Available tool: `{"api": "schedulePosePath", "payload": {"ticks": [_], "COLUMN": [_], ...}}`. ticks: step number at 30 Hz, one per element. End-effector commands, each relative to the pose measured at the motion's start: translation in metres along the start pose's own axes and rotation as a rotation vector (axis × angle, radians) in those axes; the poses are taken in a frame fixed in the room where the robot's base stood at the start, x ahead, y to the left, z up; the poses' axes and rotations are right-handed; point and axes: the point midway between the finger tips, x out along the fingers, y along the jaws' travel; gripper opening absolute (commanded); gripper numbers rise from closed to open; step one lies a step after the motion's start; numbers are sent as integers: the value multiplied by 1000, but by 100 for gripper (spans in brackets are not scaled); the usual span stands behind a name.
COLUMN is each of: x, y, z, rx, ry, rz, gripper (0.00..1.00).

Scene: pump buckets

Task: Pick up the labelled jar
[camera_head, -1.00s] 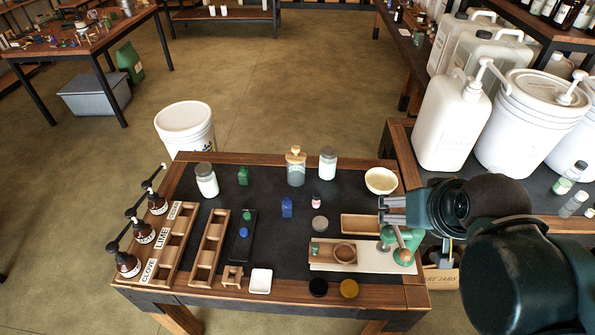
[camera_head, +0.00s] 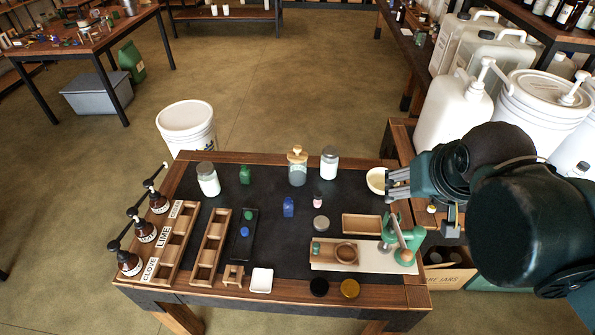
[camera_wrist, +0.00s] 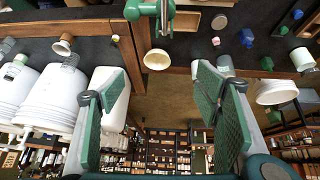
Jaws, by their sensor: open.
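Three lidded jars stand on the dark table top: a white jar with a grey lid (camera_head: 330,165) at the back, a cork-topped jar (camera_head: 297,172) left of it, and a pale jar with a grey lid (camera_head: 208,182) at the back left. The lettering is too small to tell which one is labelled. My gripper (camera_head: 388,184) is open and empty at the table's right edge, beside the cream bowl (camera_head: 376,180) and to the right of all three jars. In the wrist view its spread fingers (camera_wrist: 160,82) have nothing between them, and the bowl (camera_wrist: 157,59) shows beyond.
Blue (camera_head: 288,207), green (camera_head: 245,175) and pink (camera_head: 318,200) small bottles stand near the jars. A green press (camera_head: 402,240) and wooden trays (camera_head: 361,224) lie at right. Pump bottles (camera_head: 130,262) line the left edge. A white bucket (camera_head: 186,125) stands behind; large white containers stand right.

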Motion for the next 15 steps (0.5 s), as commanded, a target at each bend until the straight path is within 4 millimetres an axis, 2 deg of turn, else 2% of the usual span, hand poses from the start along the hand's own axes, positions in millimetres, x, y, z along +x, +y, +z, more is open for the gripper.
{"api": "schedulePosePath", "payload": {"ticks": [15], "x": [33], "y": [-2], "z": [-60], "rx": [16], "ry": [-30], "rz": [161], "gripper": [63]}}
